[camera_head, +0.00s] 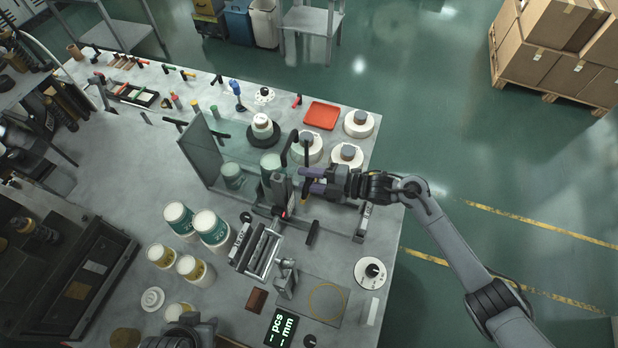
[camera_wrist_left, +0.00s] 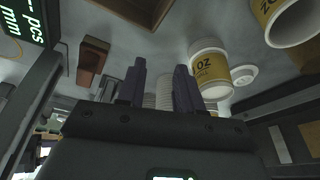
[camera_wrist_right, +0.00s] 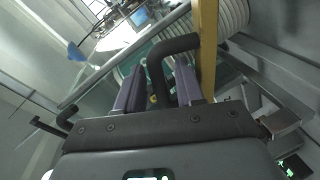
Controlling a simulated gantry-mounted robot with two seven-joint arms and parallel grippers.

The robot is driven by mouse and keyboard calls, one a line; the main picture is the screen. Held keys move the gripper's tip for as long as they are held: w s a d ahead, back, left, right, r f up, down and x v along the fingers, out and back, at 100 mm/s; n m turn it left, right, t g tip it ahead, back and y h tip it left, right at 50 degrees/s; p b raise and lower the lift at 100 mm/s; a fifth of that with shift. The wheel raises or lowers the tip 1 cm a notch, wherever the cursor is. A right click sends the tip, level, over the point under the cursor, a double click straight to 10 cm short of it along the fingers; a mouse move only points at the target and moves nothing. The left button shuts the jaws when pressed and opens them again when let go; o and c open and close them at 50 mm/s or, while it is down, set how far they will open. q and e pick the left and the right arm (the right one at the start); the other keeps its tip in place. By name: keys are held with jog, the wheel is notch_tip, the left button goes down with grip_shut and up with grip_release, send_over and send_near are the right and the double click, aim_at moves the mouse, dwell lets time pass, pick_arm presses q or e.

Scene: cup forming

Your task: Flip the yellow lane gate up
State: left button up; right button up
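A black bent handle (camera_wrist_right: 172,46) reaches down to the gap between my right fingers (camera_wrist_right: 158,90). In the head view my right gripper (camera_head: 313,180) is at the forming machine (camera_head: 279,190), its two purple fingers apart; whether they touch the handle I cannot tell. My left gripper (camera_wrist_left: 158,82) is open and empty, low over the bench near the paper cups (camera_wrist_left: 210,70).
A clear panel (camera_head: 200,150) stands left of the machine. White rolls (camera_head: 347,156) and a red tray (camera_head: 321,115) are behind it. Yellow and green cups (camera_head: 212,228) stand on the left. A black display (camera_head: 281,327) is at the front edge.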

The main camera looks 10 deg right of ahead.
pick_arm(q)
jog(key=shift+f+b, duration=0.75)
jog(key=shift+f, duration=0.1)
pick_arm(e)
jog(key=v, duration=1.1)
jog(key=shift+o, duration=0.3)
jog(key=shift+a+r, duration=0.1)
